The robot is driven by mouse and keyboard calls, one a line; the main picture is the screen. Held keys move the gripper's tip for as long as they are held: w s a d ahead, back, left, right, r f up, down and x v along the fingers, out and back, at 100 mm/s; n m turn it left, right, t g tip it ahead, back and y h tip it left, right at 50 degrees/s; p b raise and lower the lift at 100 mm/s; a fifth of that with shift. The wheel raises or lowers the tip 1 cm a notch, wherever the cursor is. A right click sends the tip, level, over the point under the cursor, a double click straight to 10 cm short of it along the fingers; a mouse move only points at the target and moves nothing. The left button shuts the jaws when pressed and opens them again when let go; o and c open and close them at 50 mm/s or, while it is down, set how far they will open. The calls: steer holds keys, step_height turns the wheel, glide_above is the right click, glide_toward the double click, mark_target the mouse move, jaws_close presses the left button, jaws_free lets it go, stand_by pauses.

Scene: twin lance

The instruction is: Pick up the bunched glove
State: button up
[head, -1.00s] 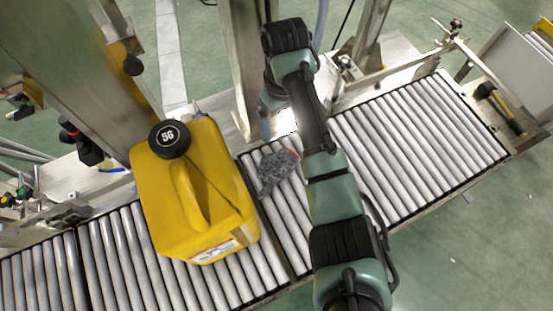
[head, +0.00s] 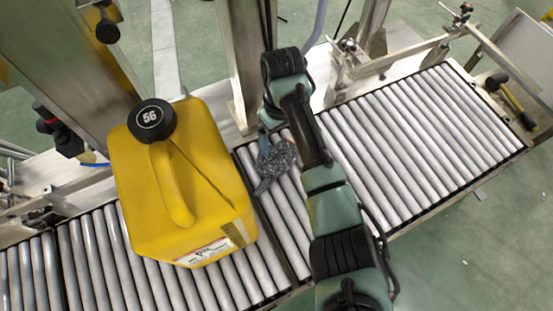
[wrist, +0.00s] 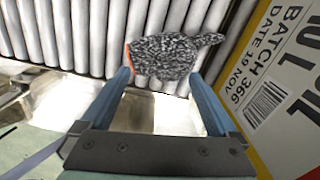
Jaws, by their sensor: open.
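The bunched glove (head: 274,164) is mottled dark grey and lies on the conveyor rollers, to the right of the yellow jerrycan in the head view. In the wrist view the glove (wrist: 168,57) lies just beyond my fingertips, with an orange-red edge at its left end. My gripper (wrist: 163,82) is open, its two blue fingers spread either side of the glove's near edge. I cannot tell whether they touch it. In the head view my gripper (head: 264,138) is mostly hidden behind my arm, with one blue finger showing near the glove.
A large yellow jerrycan (head: 165,205) with a black cap stands on the rollers close left of the glove. Its label (wrist: 275,75) fills the right of the wrist view. A metal post (head: 243,65) rises behind. The rollers (head: 420,135) to the right are clear.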

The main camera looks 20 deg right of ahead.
mark_target(279, 151)
steer(key=f+b, duration=0.1)
steer(key=f, duration=0.1)
steer(key=f+b, duration=0.2)
steer(key=shift+s+a+f, duration=0.1)
steer(key=shift+a+f, duration=0.1)
steer(key=shift+f, duration=0.2)
steer(key=shift+c, duration=0.3)
jaws_close()
